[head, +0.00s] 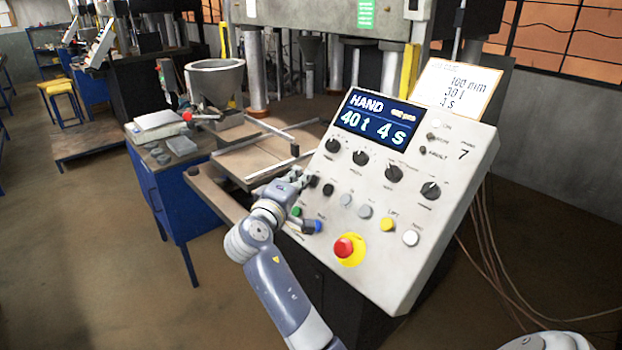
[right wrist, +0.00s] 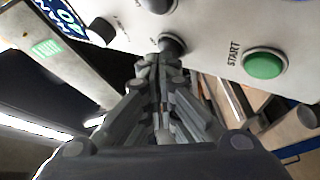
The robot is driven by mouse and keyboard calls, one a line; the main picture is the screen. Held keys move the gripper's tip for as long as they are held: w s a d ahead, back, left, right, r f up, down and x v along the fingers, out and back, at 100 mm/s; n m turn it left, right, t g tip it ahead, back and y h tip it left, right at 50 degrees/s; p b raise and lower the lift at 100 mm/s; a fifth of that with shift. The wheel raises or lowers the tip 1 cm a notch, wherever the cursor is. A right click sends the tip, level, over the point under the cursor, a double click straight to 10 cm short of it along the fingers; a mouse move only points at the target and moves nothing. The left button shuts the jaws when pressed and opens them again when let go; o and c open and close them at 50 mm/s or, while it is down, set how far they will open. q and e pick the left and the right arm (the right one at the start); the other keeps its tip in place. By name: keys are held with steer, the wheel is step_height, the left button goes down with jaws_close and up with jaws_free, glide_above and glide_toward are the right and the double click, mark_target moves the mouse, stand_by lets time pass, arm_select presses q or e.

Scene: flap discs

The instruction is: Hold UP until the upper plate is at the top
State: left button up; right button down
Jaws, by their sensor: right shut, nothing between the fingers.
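The sloped control panel (head: 430,250) carries a display (head: 378,118) reading HAND, 40 t, 4 s. My right gripper (head: 308,183) is at the panel's left edge, beside a row of buttons. In the right wrist view its shut, empty fingers (right wrist: 160,62) point at a dark round button (right wrist: 172,44) and appear to meet it; whether it is pressed in cannot be told. The button's label is not readable. A pale press block with a green sticker (head: 366,14), possibly the upper plate, is at the top edge, cut off by the frame. My left gripper is not in view.
A green START button (right wrist: 265,63) is near the fingers in the right wrist view. A red emergency button (head: 344,248) is lower on the panel. A blue cabinet (head: 180,205) and a metal hopper (head: 215,82) stand left of the press.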

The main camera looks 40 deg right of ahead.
steer(key=shift+a+r, duration=0.4)
steer(key=a+r+p, duration=0.1)
steer(key=a, duration=0.1)
steer(key=a+r+p, duration=0.1)
steer(key=a+r, duration=0.1)
steer(key=shift+s+r, duration=0.1)
steer(key=shift+s, duration=0.05)
stand_by(0.3)
steer(key=shift+d, duration=0.1)
stand_by(0.3)
